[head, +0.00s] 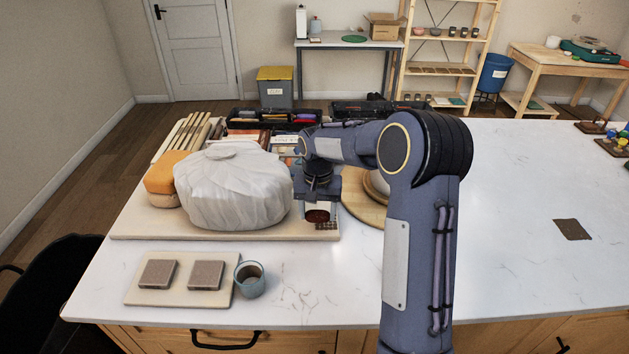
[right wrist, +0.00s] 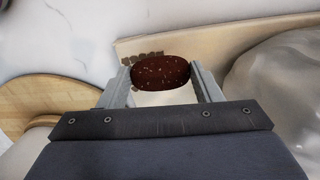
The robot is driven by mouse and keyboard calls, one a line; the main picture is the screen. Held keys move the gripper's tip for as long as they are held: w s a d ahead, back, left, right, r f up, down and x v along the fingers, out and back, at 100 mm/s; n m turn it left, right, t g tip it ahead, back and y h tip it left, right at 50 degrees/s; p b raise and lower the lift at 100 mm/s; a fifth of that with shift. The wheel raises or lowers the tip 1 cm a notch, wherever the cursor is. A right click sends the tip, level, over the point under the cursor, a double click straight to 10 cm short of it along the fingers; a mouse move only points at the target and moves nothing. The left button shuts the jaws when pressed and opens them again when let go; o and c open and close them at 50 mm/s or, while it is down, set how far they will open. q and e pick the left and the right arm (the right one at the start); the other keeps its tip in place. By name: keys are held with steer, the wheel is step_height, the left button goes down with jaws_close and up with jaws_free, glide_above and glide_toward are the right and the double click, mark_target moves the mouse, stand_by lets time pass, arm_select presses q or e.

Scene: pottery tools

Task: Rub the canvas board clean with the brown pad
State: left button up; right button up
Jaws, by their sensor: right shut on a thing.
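The canvas board (head: 150,228) is a large pale board lying on the white table, and its edge also shows in the right wrist view (right wrist: 195,33). A patch of dark brown marks (head: 326,226) is at its front right corner, partly behind the pad in the right wrist view (right wrist: 140,60). My right gripper (head: 318,203) points down over that corner, shut on the brown pad (head: 317,215). The reddish-brown, speckled pad sits between both fingers in the right wrist view (right wrist: 162,72). I cannot tell whether it touches the board. My left gripper is not in view.
A big wrapped white bundle (head: 235,188) and an orange sponge-like block (head: 162,178) stand on the board. A round wooden disc (head: 358,206) is close right of the gripper. In front are a small board (head: 180,297) with two brown tiles and a cup (head: 249,280).

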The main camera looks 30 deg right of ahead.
steer(key=shift+w+a+r+p, duration=0.1)
steer(key=shift+r+p, duration=0.35)
steer(key=shift+r, duration=0.4)
steer(key=shift+r+p, duration=0.5)
steer(key=shift+r, duration=0.2)
steer(key=shift+r+p, duration=0.5)
steer(key=shift+r, duration=0.25)
